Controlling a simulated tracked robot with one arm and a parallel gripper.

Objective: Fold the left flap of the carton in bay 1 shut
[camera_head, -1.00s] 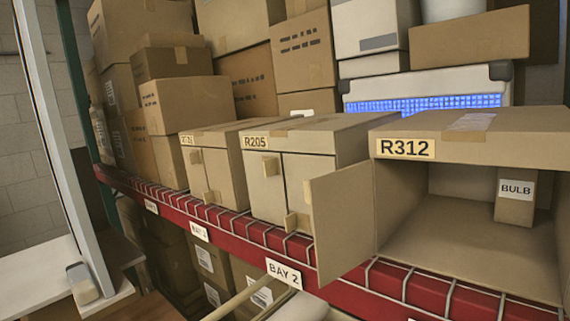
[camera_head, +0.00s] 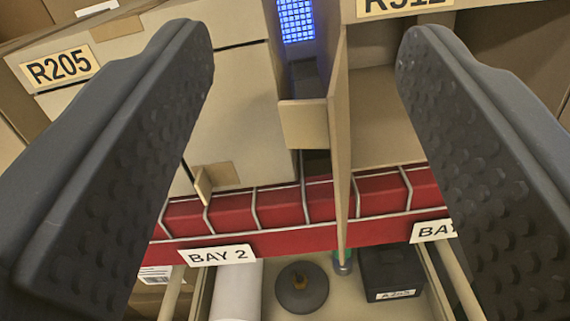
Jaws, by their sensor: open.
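The carton marked R312 (camera_head: 372,105) is cut off at the upper right, with its front open. Its left flap (camera_head: 341,140) stands out towards me and shows nearly edge-on. A small cardboard tab (camera_head: 304,124) sticks out to the left of the flap. My gripper (camera_head: 308,48) is open and empty, with one dark finger on each side of the picture. The flap lies between the fingers in the picture, apart from both. The bay label (camera_head: 431,230) below R312 is partly hidden by the right finger, so its number cannot be read.
The shut carton R205 (camera_head: 235,110) stands to the left, with a narrow gap beside it. The red shelf edge (camera_head: 280,208) with wire mesh runs below. The BAY 2 label (camera_head: 217,254) hangs there. Below are a dark disc (camera_head: 301,288), a white roll (camera_head: 236,292) and a black box (camera_head: 391,273).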

